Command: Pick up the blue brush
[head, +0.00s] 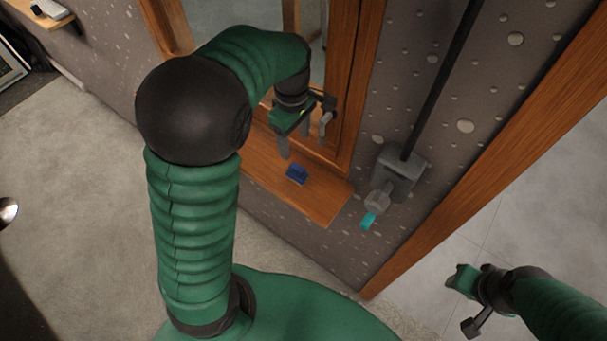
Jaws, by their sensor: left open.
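A small blue object, which looks like the blue brush (297,174), lies on a wooden ledge (318,201) below the window frame. My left gripper (304,139) is open and empty above the ledge, its fingers pointing down, a little behind and above the blue object. It does not appear to touch it. My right gripper (464,304) is at the lower right, well away from the ledge.
A grey wall box (399,174) with a black conduit and a teal-tipped part (368,220) is right of the ledge. The wooden window frame (348,90) rises behind my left gripper. A wooden post (480,160) stands right. Grey floor (75,165) is open at left.

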